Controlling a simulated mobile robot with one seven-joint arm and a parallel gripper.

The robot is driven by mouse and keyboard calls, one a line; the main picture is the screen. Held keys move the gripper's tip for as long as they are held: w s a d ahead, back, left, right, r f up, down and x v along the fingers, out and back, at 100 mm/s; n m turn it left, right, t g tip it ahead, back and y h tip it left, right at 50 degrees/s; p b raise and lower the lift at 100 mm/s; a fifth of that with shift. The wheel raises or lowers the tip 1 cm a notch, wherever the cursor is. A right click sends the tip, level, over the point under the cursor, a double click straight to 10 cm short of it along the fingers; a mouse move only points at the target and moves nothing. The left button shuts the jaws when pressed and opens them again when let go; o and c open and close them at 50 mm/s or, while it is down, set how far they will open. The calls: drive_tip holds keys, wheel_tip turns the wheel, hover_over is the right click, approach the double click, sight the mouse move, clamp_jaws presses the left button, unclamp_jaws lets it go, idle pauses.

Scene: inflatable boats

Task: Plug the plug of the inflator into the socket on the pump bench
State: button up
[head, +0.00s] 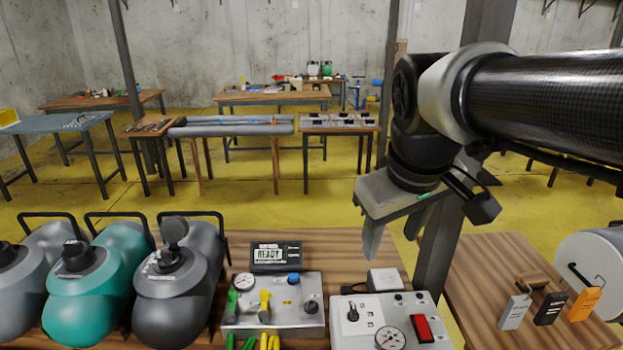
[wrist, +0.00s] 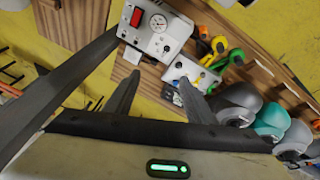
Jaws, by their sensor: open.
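My gripper (head: 393,228) hangs open and empty above the back edge of the wooden pump bench (head: 330,250); its two fingers also show spread in the wrist view (wrist: 160,97). A pale box with a gauge, a black knob and a red switch (head: 422,328) stands at the bench's front right; it is at the top of the wrist view (wrist: 157,38). A small white block (head: 383,280) sits at its back edge, below my gripper and apart from it. I cannot tell whether this block is the plug or the socket. No cord is clearly visible.
A grey panel (head: 285,318) with yellow and green levers stands left of the box, a READY display (head: 277,256) behind it. Grey and teal rounded canisters (head: 95,285) fill the left. A post (head: 440,240) rises beside my gripper. A side table (head: 500,265) holds tags.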

drive_tip(key=w+f+n+g+b, duration=0.1)
drive_tip(key=w+f+n+b, duration=0.15)
drive_tip(key=w, duration=0.35)
drive_tip(key=w+a+f+n+g+b, duration=0.1)
drive_tip(key=w+f+n, duration=0.25)
drive_tip(key=w, duration=0.25)
drive_tip(key=w+f+n+g+b, duration=0.1)
drive_tip(key=w+f+n, duration=0.1)
drive_tip(key=w+f, duration=0.35)
drive_tip(key=w+f+n+g+b, duration=0.1)
drive_tip(key=w+f+n+b, duration=0.3)
drive_tip(key=w+f, duration=0.8)
wheel_tip(320, 180, down, 3)
drive_tip(key=shift+w+a+r+n+h, duration=0.15)
drive_tip(key=shift+w+n+h, duration=0.25)
drive_tip(key=shift+n, duration=0.5)
drive_tip(key=b, duration=0.2)
hover_over(347, 290)
wheel_tip(347, 290, down, 12)
drive_tip(key=shift+f, duration=0.2)
